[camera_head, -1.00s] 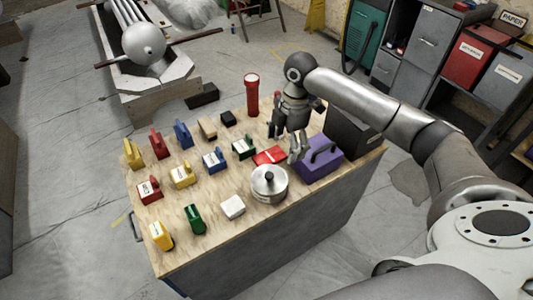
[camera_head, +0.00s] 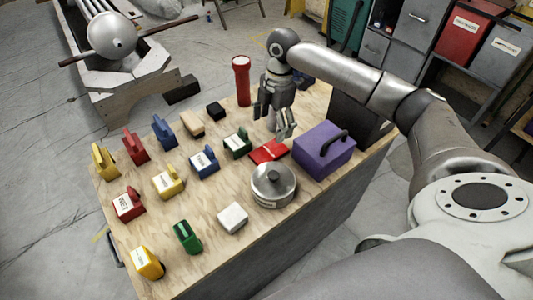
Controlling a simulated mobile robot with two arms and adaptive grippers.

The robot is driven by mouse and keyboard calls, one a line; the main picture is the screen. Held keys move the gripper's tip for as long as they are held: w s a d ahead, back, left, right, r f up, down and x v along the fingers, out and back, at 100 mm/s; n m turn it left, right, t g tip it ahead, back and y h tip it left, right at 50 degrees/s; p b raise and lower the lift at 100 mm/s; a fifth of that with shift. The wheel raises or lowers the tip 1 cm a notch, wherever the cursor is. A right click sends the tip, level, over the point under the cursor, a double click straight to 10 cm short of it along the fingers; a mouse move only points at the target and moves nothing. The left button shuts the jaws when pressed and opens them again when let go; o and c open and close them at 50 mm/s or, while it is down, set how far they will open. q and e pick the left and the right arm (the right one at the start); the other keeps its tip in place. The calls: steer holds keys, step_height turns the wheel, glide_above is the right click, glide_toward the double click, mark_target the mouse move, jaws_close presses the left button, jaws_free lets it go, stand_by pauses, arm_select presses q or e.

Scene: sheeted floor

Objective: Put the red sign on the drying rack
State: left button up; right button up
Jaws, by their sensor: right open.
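A flat red piece with a white mark (camera_head: 268,151), which looks like the red sign, lies on the wooden table top (camera_head: 205,228). It sits between the purple box and a small dark green item. My right gripper (camera_head: 273,122) points down with its fingers spread, empty, just behind the red piece. One fingertip comes close to its far edge; I cannot tell whether they touch. Other red upright items with labels stand at the left of the table (camera_head: 136,147), (camera_head: 128,204). I cannot make out a drying rack. My left gripper is not in view.
A purple box (camera_head: 323,150) with a black handle and a lidded metal pot (camera_head: 273,186) stand close to the red piece. A red flashlight (camera_head: 241,80) stands upright behind. Several coloured items fill the left side. The near right table top is bare.

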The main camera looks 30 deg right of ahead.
mark_target(269, 151)
steer(key=f, duration=0.6)
steer(key=a+f, duration=0.1)
steer(key=f, duration=0.2)
steer(key=shift+s+f, duration=0.15)
steer(key=shift+s, duration=0.15)
steer(key=c, duration=1.1)
step_height(269, 151, up, 10)
